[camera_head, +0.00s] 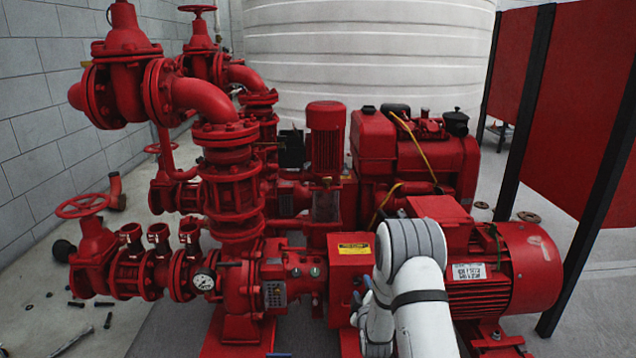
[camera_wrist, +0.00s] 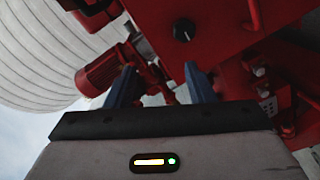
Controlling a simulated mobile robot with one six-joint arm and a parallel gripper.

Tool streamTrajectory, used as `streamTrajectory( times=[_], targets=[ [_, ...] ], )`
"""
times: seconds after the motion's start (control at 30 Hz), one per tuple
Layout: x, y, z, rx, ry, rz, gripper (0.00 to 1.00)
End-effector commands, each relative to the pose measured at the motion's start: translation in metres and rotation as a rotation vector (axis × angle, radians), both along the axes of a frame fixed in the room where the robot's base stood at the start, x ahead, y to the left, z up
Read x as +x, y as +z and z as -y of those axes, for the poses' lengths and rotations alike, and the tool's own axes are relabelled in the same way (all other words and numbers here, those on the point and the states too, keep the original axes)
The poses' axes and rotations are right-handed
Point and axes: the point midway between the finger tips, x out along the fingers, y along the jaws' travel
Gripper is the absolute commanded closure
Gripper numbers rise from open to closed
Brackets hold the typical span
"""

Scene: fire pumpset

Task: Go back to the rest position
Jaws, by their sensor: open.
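My gripper (camera_wrist: 162,82) shows in the wrist view with two blue fingers spread apart. Nothing is between the fingertips. In the head view my white arm reaches up from the bottom edge and bends down in front of the pump set. The gripper (camera_head: 362,302) is partly hidden there by my arm, close to the front of the red box with a yellow label (camera_head: 354,249). In the wrist view a black knob (camera_wrist: 183,34) sits on a red face beyond the fingers. I cannot tell whether the gripper touches anything.
A red motor (camera_head: 505,268) stands right of my arm. Red pipes and valves, with a pressure gauge (camera_head: 203,281), fill the left. A red engine (camera_head: 415,150) and a white tank (camera_head: 370,60) stand behind. Loose bolts (camera_head: 76,304) lie on the floor at left.

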Motion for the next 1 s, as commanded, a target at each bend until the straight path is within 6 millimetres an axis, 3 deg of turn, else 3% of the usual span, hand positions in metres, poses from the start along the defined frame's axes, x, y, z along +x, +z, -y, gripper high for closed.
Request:
streamTrajectory(
  times=[0.03,0.1,0.27,0.47,0.77,1.0],
  targets=[
    [0.001,0.046,0.000,0.035,-0.004,-0.030,0.51],
    [-0.004,0.084,0.000,0.095,-0.015,-0.100,0.51],
    [-0.025,0.165,0.000,0.233,-0.056,-0.259,0.51],
    [-0.074,0.259,-0.001,0.395,-0.139,-0.455,0.51],
    [-0.186,0.386,-0.001,0.617,-0.329,-0.731,0.51],
    [-0.298,0.472,-0.002,0.763,-0.531,-0.930,0.51]
  ],
)
